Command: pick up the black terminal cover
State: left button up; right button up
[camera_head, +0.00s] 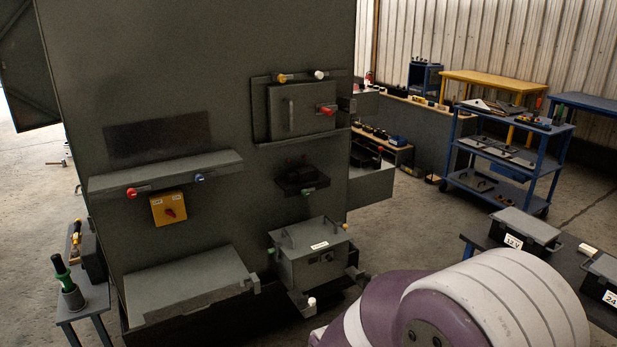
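A black, box-like piece with small raised parts on top (302,178) sits on the front of the grey cabinet (230,110), below the square door panel. It looks like the black terminal cover, though I cannot be sure at this size. A green knob shows at its lower edge. A flat black rectangle (157,138) is also on the cabinet face, at the upper left. A purple and white link of my own arm fills the bottom right. Neither of my grippers is in view.
A grey box with a handle (315,255) stands below the black piece. A grey ledge (165,175) and a yellow switch (168,208) are on the left. A dark table with lidded bins (525,230) is at right, a blue cart (510,155) behind. Open floor lies between.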

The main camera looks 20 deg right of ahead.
aim_at(307, 172)
jog(key=z, duration=0.75)
jog(key=i+l+z, duration=0.15)
jog(key=i, duration=0.5)
jog(key=i+z, duration=0.2)
jog(key=i, duration=0.5)
jog(key=i+j+z, duration=0.15)
jog(key=i, duration=0.5)
jog(key=i+j+z, duration=0.2)
jog(key=i, duration=0.5)
